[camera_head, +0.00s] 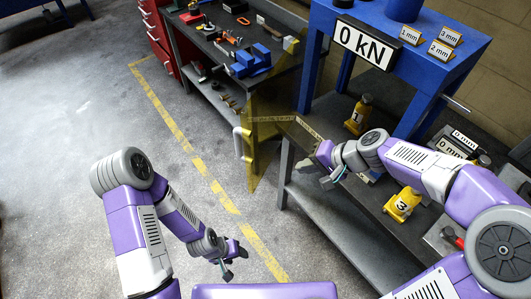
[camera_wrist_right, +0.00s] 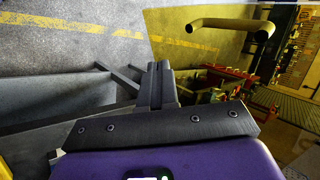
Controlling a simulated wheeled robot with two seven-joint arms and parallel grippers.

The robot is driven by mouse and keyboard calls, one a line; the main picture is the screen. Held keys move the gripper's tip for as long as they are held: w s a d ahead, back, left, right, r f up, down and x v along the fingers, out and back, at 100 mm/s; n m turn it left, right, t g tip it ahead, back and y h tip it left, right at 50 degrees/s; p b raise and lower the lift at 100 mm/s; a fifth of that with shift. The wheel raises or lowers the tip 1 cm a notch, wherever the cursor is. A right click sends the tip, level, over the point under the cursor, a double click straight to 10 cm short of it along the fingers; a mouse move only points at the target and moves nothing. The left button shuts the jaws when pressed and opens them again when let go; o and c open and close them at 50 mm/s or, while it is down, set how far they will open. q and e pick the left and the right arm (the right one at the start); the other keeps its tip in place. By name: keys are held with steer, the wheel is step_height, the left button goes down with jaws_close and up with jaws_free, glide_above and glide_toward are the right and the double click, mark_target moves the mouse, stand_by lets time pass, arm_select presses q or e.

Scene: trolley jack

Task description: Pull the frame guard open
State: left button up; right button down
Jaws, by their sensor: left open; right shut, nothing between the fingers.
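The frame guard (camera_head: 262,160) is a see-through yellow panel in the head view, standing upright at the left side of the blue press frame and reaching out over the aisle. Its pale yellow bar handle (camera_head: 242,143) is on its left part. In the right wrist view the guard (camera_wrist_right: 180,50) fills the upper right, with the handle (camera_wrist_right: 225,25) ahead of the fingers. My right gripper (camera_head: 308,167) is right of the guard, by the lower bench, shut and empty; its fingers (camera_wrist_right: 160,80) are apart from the handle. My left gripper (camera_head: 226,270) hangs open and empty over the floor.
The blue press frame (camera_head: 312,65) stands on the right with a 0 kN sign (camera_head: 363,42). Yellow numbered jacks (camera_head: 402,204) stand on the dark bench beneath my right arm. A workbench (camera_head: 225,45) with tools is behind. The floor at left (camera_head: 60,170) is clear.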

step_height(320, 180, up, 4)
glide_toward(256, 160)
steer(key=shift+y, duration=0.4)
steer(key=f, duration=0.1)
steer(key=w+a+f, duration=0.1)
steer(key=f, duration=0.1)
steer(key=a+f, duration=0.1)
steer(key=shift+w+a+f, duration=0.1)
steer(key=shift+w+f, duration=0.1)
steer(key=shift+f, duration=0.1)
steer(key=shift+w+a, duration=0.3)
steer(key=shift+a, duration=0.2)
